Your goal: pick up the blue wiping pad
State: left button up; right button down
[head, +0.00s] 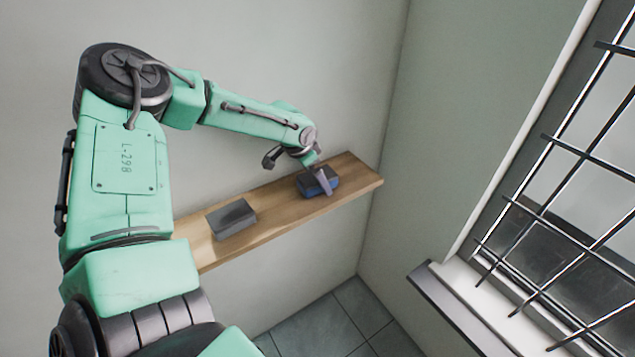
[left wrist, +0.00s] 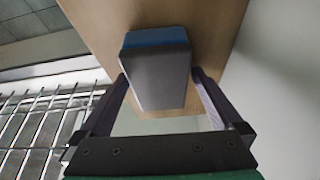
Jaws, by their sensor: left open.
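The blue wiping pad (head: 318,182) sits near the right end of a wooden shelf. It has a dark grey upper part over a blue layer. In the left wrist view the pad (left wrist: 158,72) lies between my two fingers, its blue part at the far end. My left gripper (head: 322,180) is at the pad in the head view, with one finger in front of it. In the left wrist view my left gripper (left wrist: 160,83) is open, with a finger on each side of the pad. I cannot tell whether the fingers touch it. My right gripper is not in view.
A plain grey block (head: 232,219) lies on the wooden shelf (head: 275,204), left of the pad. The shelf runs along the wall, near the corner. A barred window (head: 570,190) with a sill is at the right. Bare shelf lies between block and pad.

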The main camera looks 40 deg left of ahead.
pick_arm(q)
jog(key=c, duration=1.3)
